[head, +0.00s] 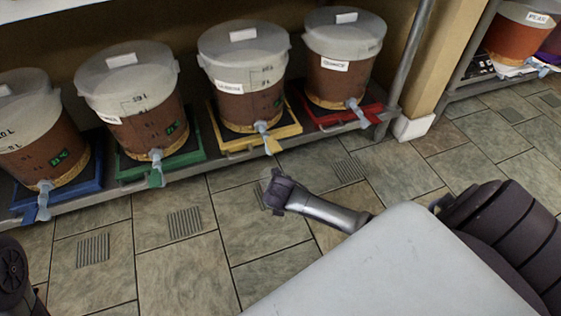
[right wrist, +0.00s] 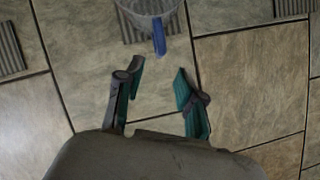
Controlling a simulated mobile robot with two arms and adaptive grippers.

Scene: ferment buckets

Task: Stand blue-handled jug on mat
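A clear jug (right wrist: 150,6) with a blue handle (right wrist: 159,37) shows at the top of the right wrist view, cut off by the frame edge. It overlaps a grey ribbed mat (right wrist: 136,33); I cannot tell whether it rests fully on it. The handle points toward my right gripper (right wrist: 158,72), which is open and empty, its fingertips just short of the handle. In the head view my right gripper (head: 273,190) is low over the floor in front of the yellow tray, and the jug is not clearly visible there. My left gripper is out of view.
Several lidded brown buckets (head: 245,105) with taps stand on blue, green, yellow (head: 285,133) and red (head: 335,118) trays along a low shelf. More ribbed mats (head: 185,222) lie on the tiled floor in front. A metal post (head: 410,60) stands right of the red tray.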

